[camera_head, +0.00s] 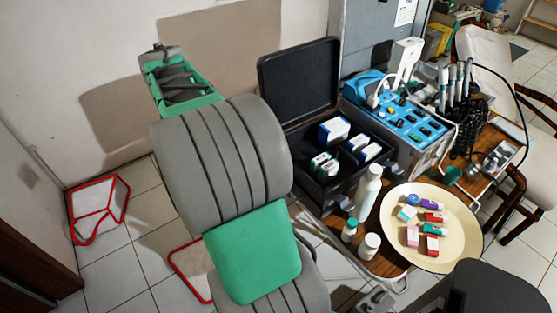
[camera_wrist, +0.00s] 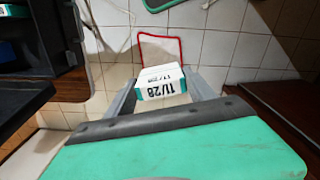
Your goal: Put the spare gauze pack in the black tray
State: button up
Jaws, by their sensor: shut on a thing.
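In the wrist view a small white box (camera_wrist: 163,84) printed "11/28", apparently the spare gauze pack, sits between the grey fingers of my gripper (camera_wrist: 162,98). The gripper is shut on it, and the floor lies beyond the box. The open black case (camera_head: 318,190), which looks like the black tray, stands right of the dental chair in the head view. It holds several white, blue and green boxes (camera_head: 333,130). Part of a black compartment (camera_wrist: 45,62) shows at the left of the wrist view. I cannot make out my gripper or the held box in the head view.
The grey and green dental chair (camera_head: 225,160) stands left of the case. A raised black lid (camera_head: 300,80) backs the case. White bottles (camera_head: 368,190) and a cream plate (camera_head: 455,255) of small boxes stand in front. A blue control unit (camera_head: 400,118) is to the right.

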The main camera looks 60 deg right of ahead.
jog(key=s+d+f+m+p, duration=0.1)
jog(key=s+d, duration=0.5)
jog(key=d, duration=0.2)
jog(key=s+d+m, duration=0.1)
jog(key=s+d, duration=0.5)
jog(key=d, duration=0.3)
jog(key=s+d+f, duration=0.1)
jog(key=s+d, duration=0.2)
jog(key=s, duration=0.3)
jog(key=s+d+f+m+p, duration=0.1)
jog(key=s+d, duration=0.2)
jog(key=s, duration=0.3)
jog(key=s+d+f, duration=0.1)
jog(key=s+d, duration=0.2)
jog(key=s, duration=0.4)
jog(key=f, duration=0.3)
jog(key=f+p, duration=0.1)
jog(key=f, duration=0.5)
jog(key=shift+s+d+f+p, duration=0.1)
jog(key=shift+s+d+p, duration=0.1)
jog(key=shift+s+p, duration=0.15)
jog(key=shift+f, duration=0.3)
jog(key=shift+f, duration=0.1)
jog(key=o, duration=1.4)
jog(key=shift+o, duration=0.2)
